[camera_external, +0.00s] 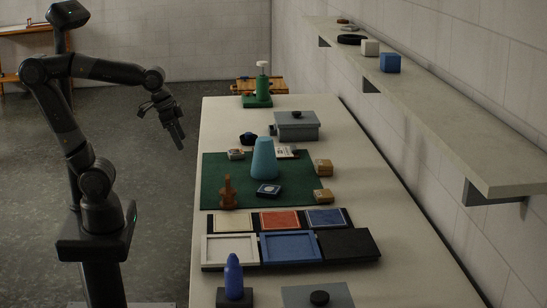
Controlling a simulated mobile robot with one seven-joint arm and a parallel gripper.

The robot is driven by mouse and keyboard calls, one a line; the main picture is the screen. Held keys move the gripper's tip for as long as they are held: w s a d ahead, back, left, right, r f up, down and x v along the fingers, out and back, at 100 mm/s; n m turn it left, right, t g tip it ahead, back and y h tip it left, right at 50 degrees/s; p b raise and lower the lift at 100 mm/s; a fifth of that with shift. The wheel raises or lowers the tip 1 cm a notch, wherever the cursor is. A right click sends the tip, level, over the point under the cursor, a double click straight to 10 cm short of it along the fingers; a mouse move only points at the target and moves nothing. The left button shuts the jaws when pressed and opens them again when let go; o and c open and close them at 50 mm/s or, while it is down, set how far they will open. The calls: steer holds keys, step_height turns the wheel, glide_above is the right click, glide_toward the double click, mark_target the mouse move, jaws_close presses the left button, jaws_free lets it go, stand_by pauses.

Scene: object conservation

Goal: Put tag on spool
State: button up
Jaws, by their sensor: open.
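My gripper (175,133) hangs in the air to the left of the long table, pointing down. It is open and holds nothing. I cannot tell for sure which thing is the spool or which is the tag. A teal tapered body (263,160) stands upright on the green mat (285,195). A brown turned piece (228,193) stands at the mat's front left. Small flat pale pieces, one with dark print (286,152), lie near the mat's back edge. A dark blue square piece with a light mark (268,190) lies in front of the teal body. My gripper is apart from all of these.
Small tan boxes (323,167) sit at the mat's right. Framed trays (230,249) and coloured panels (279,220) lie in front. A blue bottle-like form (233,277), a grey lidded box (296,127) and a green stand (257,101) are on the table. A wall shelf (450,130) overhangs the right.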

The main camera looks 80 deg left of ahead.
steer(key=shift+t, duration=0.8)
steer(key=s, duration=0.1)
steer(key=s+f, duration=0.1)
steer(key=s, duration=0.1)
steer(key=s+f, duration=0.1)
steer(key=s, duration=0.1)
steer(key=shift+s+a, duration=0.2)
steer(key=shift+a, duration=0.2)
